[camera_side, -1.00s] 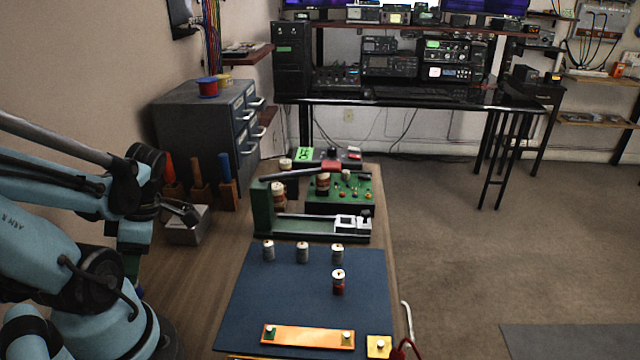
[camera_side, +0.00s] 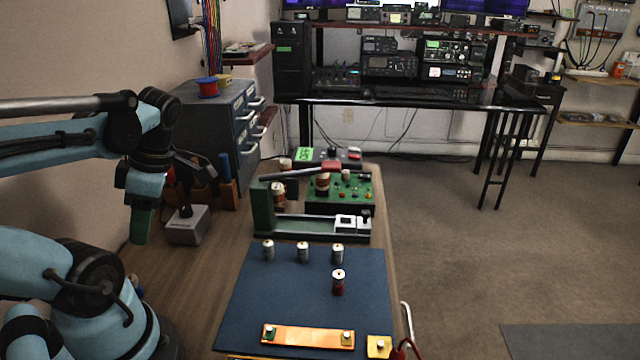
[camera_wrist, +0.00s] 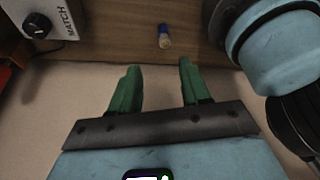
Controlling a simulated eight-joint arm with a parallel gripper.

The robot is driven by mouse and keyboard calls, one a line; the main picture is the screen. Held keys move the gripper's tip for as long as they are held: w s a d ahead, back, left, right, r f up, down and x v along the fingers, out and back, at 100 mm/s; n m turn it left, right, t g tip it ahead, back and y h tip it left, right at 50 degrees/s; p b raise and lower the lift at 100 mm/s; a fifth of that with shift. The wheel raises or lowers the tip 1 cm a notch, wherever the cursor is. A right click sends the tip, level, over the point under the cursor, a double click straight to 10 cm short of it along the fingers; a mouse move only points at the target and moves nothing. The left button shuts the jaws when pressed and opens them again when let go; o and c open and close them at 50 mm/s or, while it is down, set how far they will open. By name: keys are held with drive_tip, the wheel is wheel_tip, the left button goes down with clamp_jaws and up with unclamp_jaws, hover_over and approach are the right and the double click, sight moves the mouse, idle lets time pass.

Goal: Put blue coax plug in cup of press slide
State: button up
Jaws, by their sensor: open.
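A small blue plug (camera_wrist: 164,37) with a pale end lies on the wooden bench in the wrist view, beyond my fingertips. In the side view it is mostly hidden near my lower arm. My gripper (camera_wrist: 159,66) is open and empty, its two green fingers apart, with the plug outside them. In the side view my gripper (camera_side: 142,222) points down at the left, above the bench edge. The green press (camera_side: 310,228) stands past the blue mat, with a white slide (camera_side: 346,222) at its right end. I cannot make out the inside of the slide's cup.
The blue mat (camera_side: 300,298) holds several small cylinders and an orange strip (camera_side: 308,337). A grey knob box (camera_side: 187,226) is close to the right of my gripper. A green knob board (camera_side: 340,192) stands behind the press. Bare wood lies between box and mat.

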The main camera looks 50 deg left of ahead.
drive_tip(key=w+d+m+t, duration=0.5)
drive_tip(key=w+m, duration=0.4)
drive_tip(key=m, duration=0.6)
drive_tip(key=w+d+m+t+h, duration=0.1)
drive_tip(key=w+d+m+t, duration=0.4)
drive_tip(key=m, duration=1)
drive_tip(key=w+d, duration=0.2)
drive_tip(key=w, duration=0.2)
drive_tip(key=shift+d+t, duration=0.3)
drive_tip(key=shift+d, duration=0.1)
drive_tip(key=shift+o, duration=0.4)
drive_tip(key=shift+w+d+r+m+h, duration=0.25)
drive_tip(key=shift+w+d+m+h, duration=0.1)
drive_tip(key=shift+m, duration=0.15)
drive_tip(key=shift+a, duration=0.1)
